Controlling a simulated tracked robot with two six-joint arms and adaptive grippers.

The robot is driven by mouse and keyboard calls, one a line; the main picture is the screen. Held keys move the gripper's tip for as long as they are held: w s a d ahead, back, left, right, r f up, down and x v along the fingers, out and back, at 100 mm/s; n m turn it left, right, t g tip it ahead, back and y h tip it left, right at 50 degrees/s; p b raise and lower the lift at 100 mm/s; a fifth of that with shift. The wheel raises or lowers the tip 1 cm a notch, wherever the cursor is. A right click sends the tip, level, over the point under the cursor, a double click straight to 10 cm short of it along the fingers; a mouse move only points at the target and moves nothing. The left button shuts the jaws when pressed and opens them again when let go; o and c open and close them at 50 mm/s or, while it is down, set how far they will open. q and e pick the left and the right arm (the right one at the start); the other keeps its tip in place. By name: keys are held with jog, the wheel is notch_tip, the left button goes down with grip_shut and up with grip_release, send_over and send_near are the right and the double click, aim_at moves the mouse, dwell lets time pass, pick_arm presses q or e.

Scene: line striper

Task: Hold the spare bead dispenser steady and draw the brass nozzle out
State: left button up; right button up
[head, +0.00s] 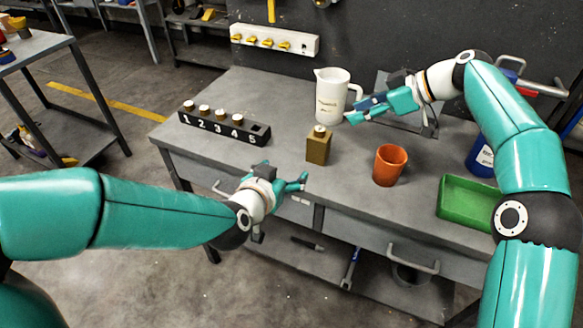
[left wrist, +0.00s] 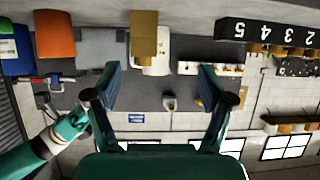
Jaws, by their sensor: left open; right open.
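A brown-gold upright block (head: 318,149) with a small pale round top (head: 319,130) stands on the grey bench; it may be the bead dispenser with its nozzle, but I cannot tell for sure. It also shows upside down in the left wrist view (left wrist: 144,30), between and beyond my open fingers. My left gripper (head: 303,182) is open and empty in front of the bench, short of the block and lower left of it. My right gripper (head: 356,108) is open beside the white jug, above and right of the block, touching neither as far as I can see.
A black rack (head: 224,127) numbered 1 to 5 holds several pale-topped pieces; slot 5 looks empty. The white jug (head: 331,97) stands behind the block. An orange cup (head: 389,165), green tray (head: 468,203) and blue container (head: 480,157) are to the right. The front-centre bench is clear.

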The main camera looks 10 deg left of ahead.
aim_at(315, 148)
pick_arm(q)
jog(key=shift+m+h, duration=0.3)
jog(key=x, duration=0.5)
jog(key=d+r+x, duration=0.1)
jog(key=x, duration=0.4)
jog(key=d+r+x, duration=0.1)
jog(key=x, duration=0.5)
jog(key=shift+w+d+r, duration=0.15)
jog(key=shift+w, duration=0.05)
jog(key=shift+c, duration=0.3)
